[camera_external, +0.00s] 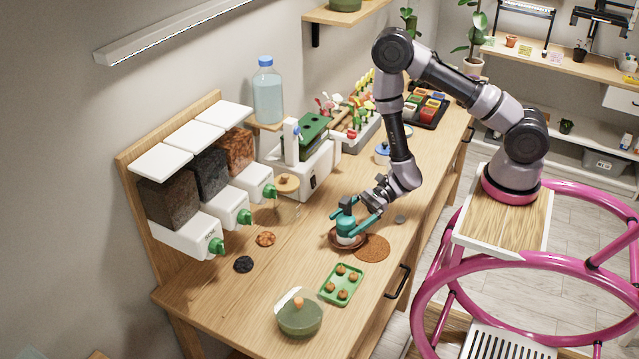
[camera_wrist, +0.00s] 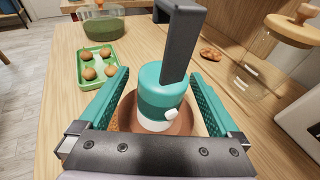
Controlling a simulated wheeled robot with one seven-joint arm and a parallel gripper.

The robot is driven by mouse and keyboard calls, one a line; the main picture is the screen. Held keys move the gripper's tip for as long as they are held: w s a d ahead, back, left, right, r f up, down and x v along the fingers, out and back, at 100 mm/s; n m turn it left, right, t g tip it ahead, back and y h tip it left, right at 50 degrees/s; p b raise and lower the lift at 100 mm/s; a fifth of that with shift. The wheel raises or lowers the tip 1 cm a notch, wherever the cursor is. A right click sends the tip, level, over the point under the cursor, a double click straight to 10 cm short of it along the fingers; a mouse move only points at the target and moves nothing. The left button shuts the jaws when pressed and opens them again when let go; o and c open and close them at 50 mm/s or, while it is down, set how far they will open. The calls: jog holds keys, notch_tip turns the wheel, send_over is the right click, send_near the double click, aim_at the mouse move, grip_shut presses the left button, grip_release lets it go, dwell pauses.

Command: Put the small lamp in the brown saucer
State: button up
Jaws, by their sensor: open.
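The small lamp (camera_external: 346,229) has a teal and white body with a dark upright head. It stands upright over the brown saucer (camera_external: 334,242), and its white base appears to rest inside the rim. In the wrist view the lamp (camera_wrist: 160,95) is between the two teal fingers of my gripper (camera_wrist: 158,75), with the saucer (camera_wrist: 192,126) showing around its base. My gripper (camera_external: 350,219) is open, with visible gaps between the fingers and the lamp. The near part of the saucer is hidden by my gripper in the wrist view.
A round brown mat (camera_external: 375,249) lies beside the saucer. A glass jar with a wooden lid (camera_external: 286,185) and dispensers (camera_external: 225,214) stand on the left.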

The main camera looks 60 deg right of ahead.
aim_at(353, 216)
jog(key=shift+v, duration=2)
jog(key=shift+r, duration=0.1)
jog(key=shift+r+n, duration=0.3)
jog(key=shift+r, duration=0.05)
jog(key=s+d+r+n+g, duration=0.1)
jog(key=s+r+n+g, duration=0.1)
jog(key=r+n, duration=0.3)
jog(key=s+d+r+n+g, duration=0.2)
jog(key=r+n+g, duration=0.1)
jog(key=r, duration=0.5)
jog(key=s+d+r+n+g, duration=0.1)
jog(key=r+n+g, duration=0.1)
jog(key=r+n, duration=0.3)
jog(key=s+d+r+n+t+h, duration=0.2)
jog(key=s+d+r+t+h, duration=0.1)
jog(key=d+r, duration=0.6)
jog(key=s+d+r+n+t+h, duration=0.3)
jog(key=s+d+r+t+h, duration=0.1)
jog(key=d+r+h, duration=0.4)
notch_tip(353, 216, up, 2)
jog(key=shift+s+d+n, duration=0.3)
jog(key=shift+s+d, duration=0.3)
jog(key=shift+d, duration=0.35)
